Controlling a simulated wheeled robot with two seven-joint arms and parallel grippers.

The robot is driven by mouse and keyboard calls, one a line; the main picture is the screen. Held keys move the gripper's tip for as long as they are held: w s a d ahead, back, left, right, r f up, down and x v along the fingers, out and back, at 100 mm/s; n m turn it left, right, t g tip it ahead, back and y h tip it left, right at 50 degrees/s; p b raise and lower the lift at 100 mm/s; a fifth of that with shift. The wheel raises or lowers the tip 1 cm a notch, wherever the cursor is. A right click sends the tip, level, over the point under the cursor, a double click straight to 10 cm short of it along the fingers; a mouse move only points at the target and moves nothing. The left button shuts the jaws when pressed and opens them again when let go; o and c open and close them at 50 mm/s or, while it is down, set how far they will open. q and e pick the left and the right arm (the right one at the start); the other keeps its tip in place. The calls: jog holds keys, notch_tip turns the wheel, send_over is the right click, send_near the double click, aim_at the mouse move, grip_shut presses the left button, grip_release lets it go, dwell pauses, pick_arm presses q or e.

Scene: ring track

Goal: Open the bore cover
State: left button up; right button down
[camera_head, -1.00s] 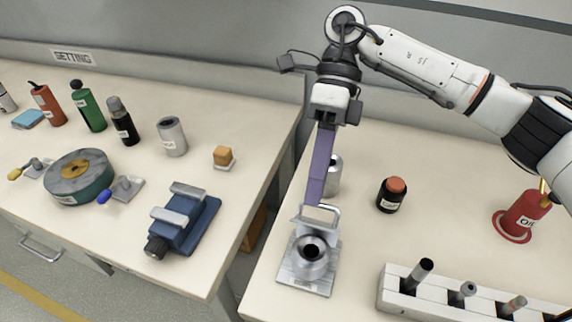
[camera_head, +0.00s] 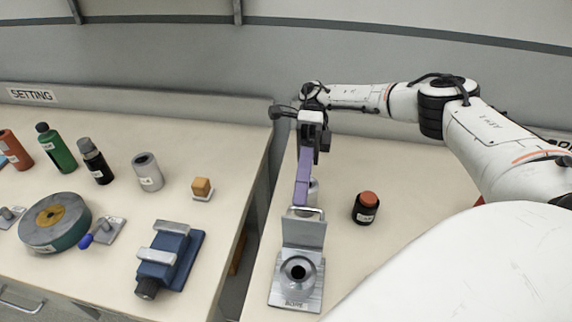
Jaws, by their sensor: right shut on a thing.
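The bore fixture (camera_head: 283,295) is a grey metal plate with a label on its front edge and a round dark-mouthed collar (camera_head: 298,270) on it. The bore cover (camera_head: 303,232) is a flat grey panel standing about upright at the back of the collar. The mouth of the bore is uncovered. A bar handle (camera_head: 318,212) runs along the cover's top edge. My right gripper (camera_head: 302,200) reaches down from behind with long purple fingers and is shut on this handle. The fingers hide part of the handle. My left gripper is out of view.
A black jar with a red-brown lid (camera_head: 366,208) stands right of the cover. A metal cylinder (camera_head: 314,190) stands partly hidden behind the purple fingers. A gap separates this bench from the left one, which holds a blue vise (camera_head: 172,258) and a round disc (camera_head: 55,222).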

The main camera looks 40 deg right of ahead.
jog(key=shift+f, duration=0.1)
dwell(0.4)
jog(key=c, duration=1.9)
grip_release()
notch_tip(320, 180, up, 10)
jog(key=p, duration=0.2)
